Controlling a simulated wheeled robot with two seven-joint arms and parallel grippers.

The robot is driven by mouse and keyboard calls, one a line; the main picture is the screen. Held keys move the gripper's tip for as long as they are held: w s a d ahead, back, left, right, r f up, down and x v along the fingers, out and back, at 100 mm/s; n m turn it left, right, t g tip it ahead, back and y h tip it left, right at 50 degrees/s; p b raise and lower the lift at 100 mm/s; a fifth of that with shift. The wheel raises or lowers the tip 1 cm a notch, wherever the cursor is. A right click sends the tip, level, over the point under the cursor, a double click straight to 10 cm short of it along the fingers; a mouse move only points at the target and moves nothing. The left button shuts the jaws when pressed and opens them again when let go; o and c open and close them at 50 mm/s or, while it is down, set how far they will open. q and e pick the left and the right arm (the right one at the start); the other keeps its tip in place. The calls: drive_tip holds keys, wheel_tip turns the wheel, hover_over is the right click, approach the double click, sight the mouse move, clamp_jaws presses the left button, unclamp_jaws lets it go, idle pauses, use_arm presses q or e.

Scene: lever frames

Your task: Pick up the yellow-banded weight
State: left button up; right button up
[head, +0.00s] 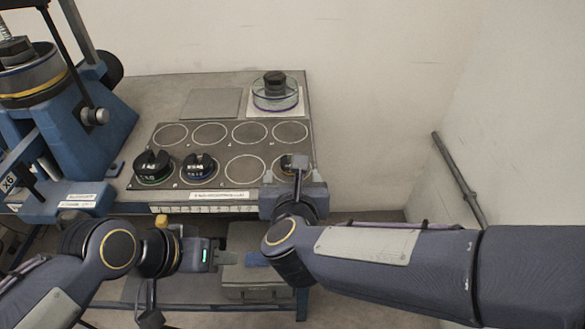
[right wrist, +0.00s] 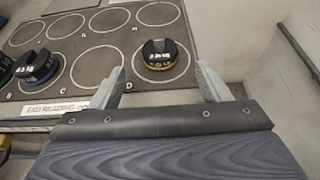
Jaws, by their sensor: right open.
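In the head view the weight (head: 287,163) is partly hidden by my right gripper (head: 295,172), at the board's front right corner. In the right wrist view my right gripper (right wrist: 160,84) is open and empty, its fingers apart, with the weight ahead between them. My left gripper (head: 224,257) is low in front of the bench; its finger gap is unclear.
A green-banded weight (head: 152,167) and a blue-banded weight (head: 199,166) stand in the front row's left circles. A clear dish (head: 276,101) holding a black-topped object stands at the back right. A blue machine (head: 75,130) is at left. The back-row circles are empty.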

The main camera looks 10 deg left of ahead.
sight(285, 167)
drive_tip(key=x, duration=0.6)
drive_tip(key=shift+r, duration=0.1)
drive_tip(key=c, duration=1.1)
